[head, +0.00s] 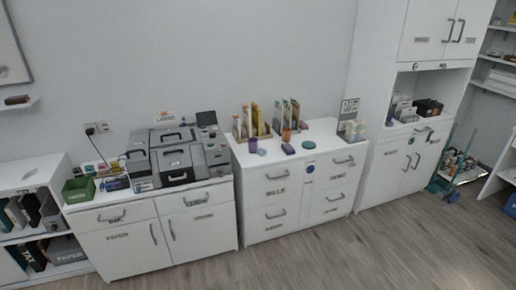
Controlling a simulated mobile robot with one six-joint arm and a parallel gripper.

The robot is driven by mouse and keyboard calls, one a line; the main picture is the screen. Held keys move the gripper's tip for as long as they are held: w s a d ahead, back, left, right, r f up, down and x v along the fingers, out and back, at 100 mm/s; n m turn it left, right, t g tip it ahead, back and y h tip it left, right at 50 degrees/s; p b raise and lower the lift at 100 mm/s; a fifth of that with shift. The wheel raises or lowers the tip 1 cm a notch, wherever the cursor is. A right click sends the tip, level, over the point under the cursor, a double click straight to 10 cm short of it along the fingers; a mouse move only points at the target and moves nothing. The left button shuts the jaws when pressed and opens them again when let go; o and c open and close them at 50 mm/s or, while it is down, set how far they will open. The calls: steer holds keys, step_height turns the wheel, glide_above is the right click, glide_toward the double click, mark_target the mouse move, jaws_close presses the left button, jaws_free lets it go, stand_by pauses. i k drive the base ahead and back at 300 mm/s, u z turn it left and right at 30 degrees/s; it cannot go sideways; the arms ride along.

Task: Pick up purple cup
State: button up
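A small purple cup (253,145) stands near the left front of the white drawer cabinet's top (270,155), below the left file holder. At this size I cannot make out its rim or handle. An orange cup (286,136) stands to its right. A flat purple object (288,149) lies between them and nearer the front edge, and another small purple-blue object (309,145) lies further right. My gripper is not in view.
File holders (251,122) stand along the back of the drawer cabinet. A printer (178,158) and a green bin (78,188) fill the lower cabinet at left. A tall cabinet (400,150) stands at right. The wooden floor (330,250) in front is clear.

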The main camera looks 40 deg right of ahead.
mark_target(253, 146)
steer(key=u, duration=0.05)
steer(key=i, duration=0.95)
